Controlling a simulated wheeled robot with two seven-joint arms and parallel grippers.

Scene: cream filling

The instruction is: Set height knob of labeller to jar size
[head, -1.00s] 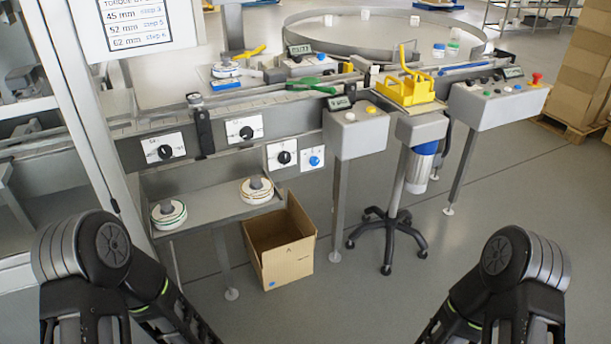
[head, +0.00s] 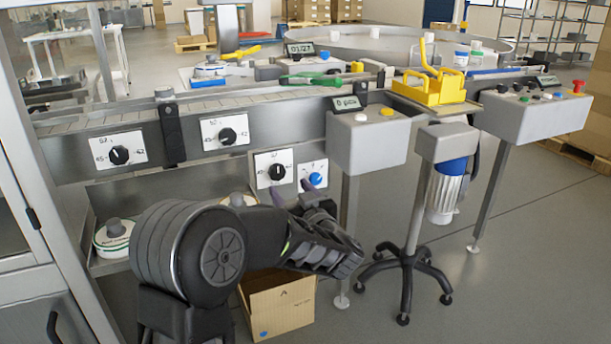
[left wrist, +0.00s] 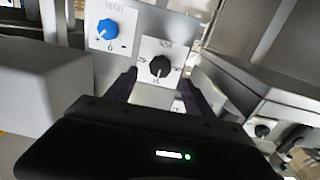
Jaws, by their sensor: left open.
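A black knob (head: 276,172) on a white dial plate sits low on the machine front in the head view. A blue knob (head: 315,179) on a smaller plate is just right of it. Two more black knobs, one at left (head: 120,155) and one at middle (head: 227,136), sit higher on the panel. Which is the height knob I cannot tell. My left gripper (head: 312,194) is open, close below the lower knobs. In the left wrist view, the black knob (left wrist: 160,66) appears between its fingers, seemingly apart from them; the blue knob (left wrist: 107,29) is outside them. My right gripper is not in view.
A grey control box (head: 368,145) juts out right of the knobs. An open cardboard box (head: 282,308) stands on the floor below. A label reel (head: 113,240) lies on the shelf at left.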

